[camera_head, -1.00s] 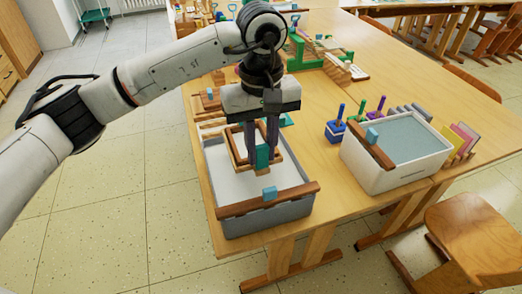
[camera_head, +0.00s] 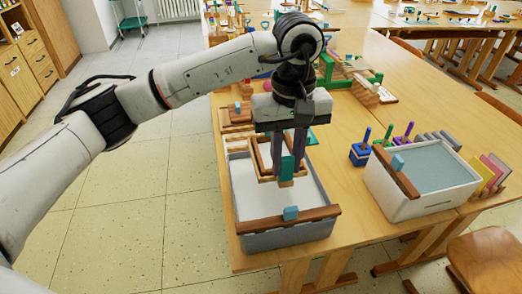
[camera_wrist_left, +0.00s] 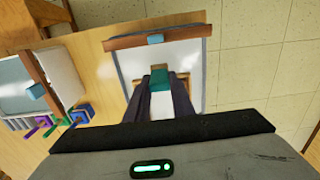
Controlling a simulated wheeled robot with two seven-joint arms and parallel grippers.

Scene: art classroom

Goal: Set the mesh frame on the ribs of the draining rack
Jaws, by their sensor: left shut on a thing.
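The mesh frame (camera_head: 262,164) is a small wooden frame with a teal grip piece. My left gripper (camera_head: 287,168) is shut on that teal piece, which also shows in the left wrist view (camera_wrist_left: 160,80). The frame hangs over the back part of a grey tub (camera_head: 285,241), which has a pale inside. Whether the frame touches the tub is hard to tell. Wooden slats (camera_head: 238,146) behind the tub look like the draining rack, partly hidden by the frame and gripper. My right gripper is not in view.
A wooden bar (camera_head: 258,226) with a blue block (camera_head: 291,213) lies across the tub's front rim. To the right stand a white tub (camera_head: 410,207) with grey-blue contents and several coloured handled blocks (camera_head: 360,155). Bare table (camera_head: 340,185) lies between the tubs.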

